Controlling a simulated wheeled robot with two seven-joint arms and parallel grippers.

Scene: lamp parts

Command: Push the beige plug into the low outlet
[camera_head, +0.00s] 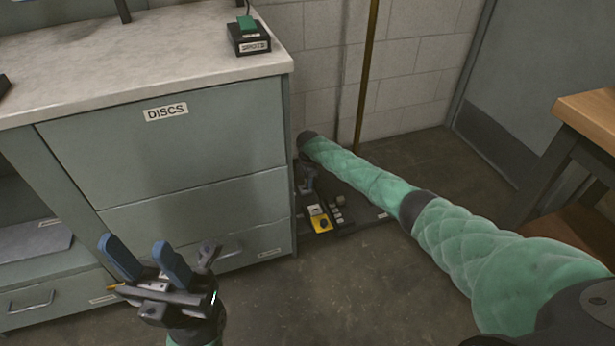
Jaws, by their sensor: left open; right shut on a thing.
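My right arm reaches to the floor by the cabinet's right side. My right gripper (312,202) points down there and is shut on a small pale piece, apparently the beige plug (316,210). Just below it is a small yellow block (321,224) with a dark round spot, apparently the low outlet. At this size I cannot tell whether plug and outlet touch. My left gripper (147,258) is open and empty, its blue fingers apart, in front of the cabinet's lower drawers.
The grey cabinet (180,150) labelled DISCS stands at left, close to my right gripper. A dark low unit (345,212) lies beside the yellow block. A thin brown pole (368,75) stands by the wall. A wooden table (590,112) is at right. The middle floor is clear.

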